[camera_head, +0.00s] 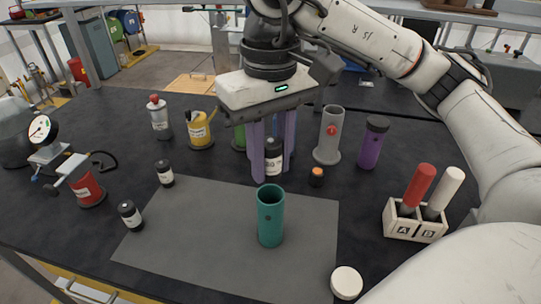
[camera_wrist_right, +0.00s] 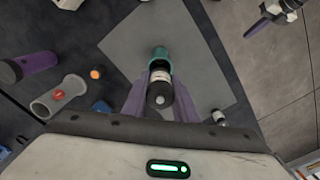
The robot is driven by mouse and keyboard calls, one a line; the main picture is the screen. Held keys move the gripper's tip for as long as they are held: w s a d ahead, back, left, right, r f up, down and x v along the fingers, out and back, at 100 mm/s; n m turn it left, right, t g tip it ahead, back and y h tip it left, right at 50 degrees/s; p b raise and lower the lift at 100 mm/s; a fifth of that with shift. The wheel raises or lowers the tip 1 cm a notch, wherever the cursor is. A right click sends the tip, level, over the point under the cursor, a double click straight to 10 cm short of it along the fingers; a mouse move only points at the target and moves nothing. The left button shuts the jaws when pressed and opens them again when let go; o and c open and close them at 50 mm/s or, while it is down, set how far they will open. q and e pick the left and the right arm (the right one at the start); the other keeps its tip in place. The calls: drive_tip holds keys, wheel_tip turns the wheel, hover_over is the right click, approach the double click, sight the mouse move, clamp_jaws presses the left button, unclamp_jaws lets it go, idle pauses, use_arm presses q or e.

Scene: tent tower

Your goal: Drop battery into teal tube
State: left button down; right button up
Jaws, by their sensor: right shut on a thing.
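The teal tube (camera_head: 270,222) stands upright with its open mouth up on the grey mat (camera_head: 205,225). My right gripper (camera_head: 271,160) is shut on a black battery with a white band (camera_head: 273,166), between its purple fingers. In the head view the battery is above and behind the tube's mouth, apart from it in the picture. In the right wrist view the battery (camera_wrist_right: 160,90) hangs between the fingers (camera_wrist_right: 160,98) and overlaps part of the teal tube (camera_wrist_right: 161,55), so the mouth is partly hidden. My left gripper is not in view.
Two similar dark batteries stand at left, one behind (camera_head: 165,174) and one in front (camera_head: 131,215). A grey tube (camera_head: 329,137), a purple canister (camera_head: 373,145) and an orange-topped bottle (camera_head: 316,178) stand behind right. A rack (camera_head: 414,230) is at right, a white-topped item (camera_head: 346,282) in front.

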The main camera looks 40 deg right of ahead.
sight(270, 183)
wheel_tip(270, 183, down, 4)
drive_tip(key=b, duration=0.3)
drive_tip(key=shift+f+b, duration=0.6)
drive_tip(key=shift+f, duration=0.05)
drive_tip(key=shift+s+a+f, duration=0.1)
drive_tip(key=shift+s+f, duration=0.1)
drive_tip(key=shift+f, duration=0.05)
drive_tip(key=o, duration=1.2)
drive_tip(key=shift+r, duration=0.1)
